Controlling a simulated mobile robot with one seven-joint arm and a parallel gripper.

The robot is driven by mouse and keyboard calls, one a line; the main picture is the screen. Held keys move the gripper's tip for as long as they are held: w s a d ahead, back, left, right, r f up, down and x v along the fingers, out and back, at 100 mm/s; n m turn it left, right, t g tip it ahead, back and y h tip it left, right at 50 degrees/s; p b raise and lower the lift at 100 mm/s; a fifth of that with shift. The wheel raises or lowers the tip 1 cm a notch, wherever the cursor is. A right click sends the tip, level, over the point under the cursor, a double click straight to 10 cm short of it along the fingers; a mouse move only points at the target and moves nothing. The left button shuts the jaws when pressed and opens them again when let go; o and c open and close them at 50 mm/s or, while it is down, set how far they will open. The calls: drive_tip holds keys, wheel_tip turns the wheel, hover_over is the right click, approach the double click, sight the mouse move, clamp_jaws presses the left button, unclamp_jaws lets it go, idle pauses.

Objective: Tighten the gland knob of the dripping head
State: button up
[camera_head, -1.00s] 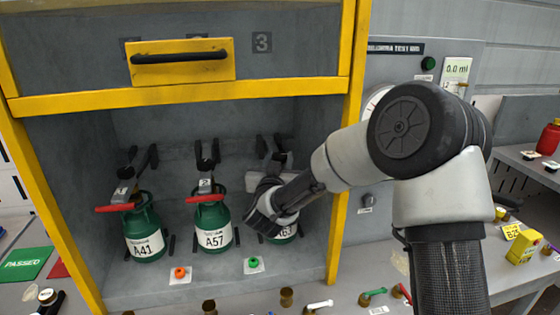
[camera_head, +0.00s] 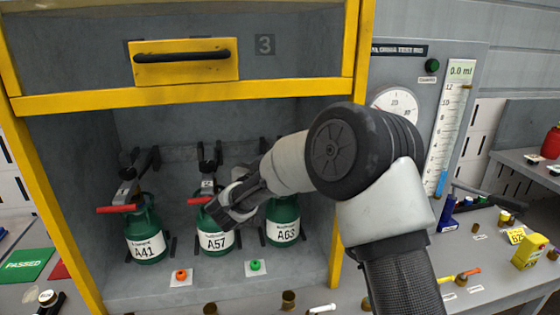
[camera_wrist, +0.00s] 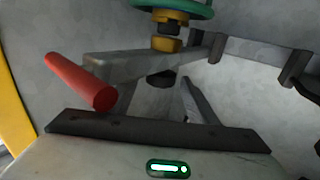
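Three green cylinders labelled A41 (camera_head: 146,245), A57 (camera_head: 215,242) and A63 (camera_head: 283,233) stand upright in the cabinet bay. A41 has a red-handled lever (camera_head: 117,209) on its head. My gripper (camera_head: 222,211) is at the head of A57 and hides much of it; part of its red handle (camera_head: 199,200) shows at the left. In the wrist view, a red handle (camera_wrist: 82,82), a brass fitting (camera_wrist: 167,44) and a green round part (camera_wrist: 172,10) show beyond the gripper's dark front bar. Whether the fingers are open or touching anything is unclear. No drip is visible.
The yellow cabinet frame (camera_head: 361,110) bounds the bay at right, with a drawer (camera_head: 183,61) above. An orange knob (camera_head: 181,275) and a green knob (camera_head: 255,265) sit on white cards on the bay floor. A gauge (camera_head: 394,104) stands right.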

drive_tip(key=v, duration=1.7)
drive_tip(key=shift+s, duration=0.2)
drive_tip(key=shift+a, duration=0.1)
